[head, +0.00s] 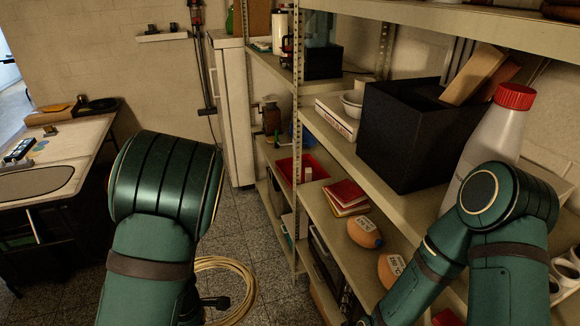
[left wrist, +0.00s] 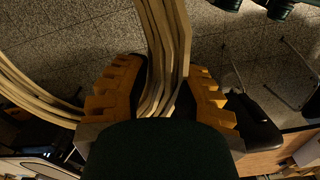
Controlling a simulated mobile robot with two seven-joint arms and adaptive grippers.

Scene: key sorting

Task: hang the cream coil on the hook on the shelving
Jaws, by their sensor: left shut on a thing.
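The cream coil (head: 240,266) is a bundle of several pale loops, low above the speckled floor beside my left forearm in the head view. In the left wrist view its strands (left wrist: 165,45) run between the orange finger pads of my left gripper (left wrist: 162,88), which is shut on them; more loops curve off to the left. In the head view only a dark part of this gripper shows beside the coil, and my arm hides the rest. My right gripper is out of view below the frame. I cannot make out the hook on the shelving (head: 296,120).
The shelving holds a black box (head: 403,135), a white bottle with a red cap (head: 490,139), red books (head: 346,195) and orange items (head: 363,232). A white cabinet (head: 233,110) stands behind it. A worktable (head: 85,140) is at left. Floor between is clear.

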